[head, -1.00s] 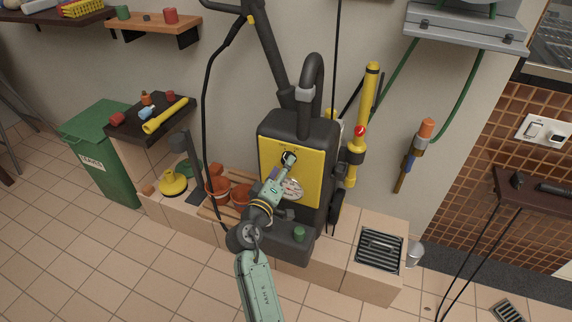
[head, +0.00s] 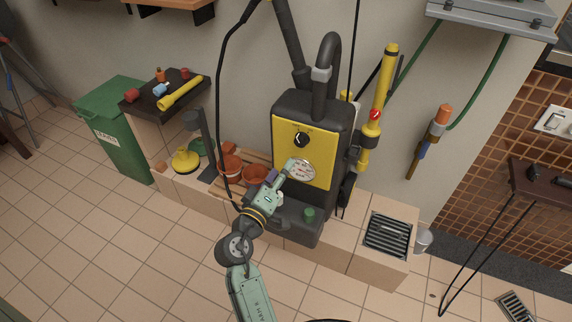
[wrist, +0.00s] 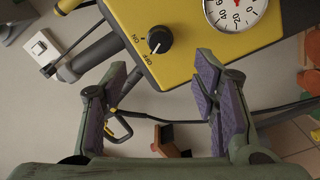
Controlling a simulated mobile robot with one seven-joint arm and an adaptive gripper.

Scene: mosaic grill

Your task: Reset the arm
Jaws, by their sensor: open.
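My arm reaches up from the bottom of the head view to a yellow and black machine (head: 312,140). My gripper (head: 282,172) is in front of the machine's lower panel, beside the round white gauge (head: 301,170). In the wrist view my gripper (wrist: 163,95) is open, with its purple-padded fingers wide apart and nothing between them. The black knob (wrist: 159,39) on the yellow panel lies beyond the fingers and apart from them. Its white mark and the ON and OFF labels show. The knob also shows in the head view (head: 301,139), above my gripper.
Terracotta pots (head: 256,174) and a yellow-based stand (head: 186,160) are on the tiled ledge left of the machine. A green bin (head: 122,140) stands further left. A grill grate (head: 388,235) is to the right. The tiled floor in front is mostly clear.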

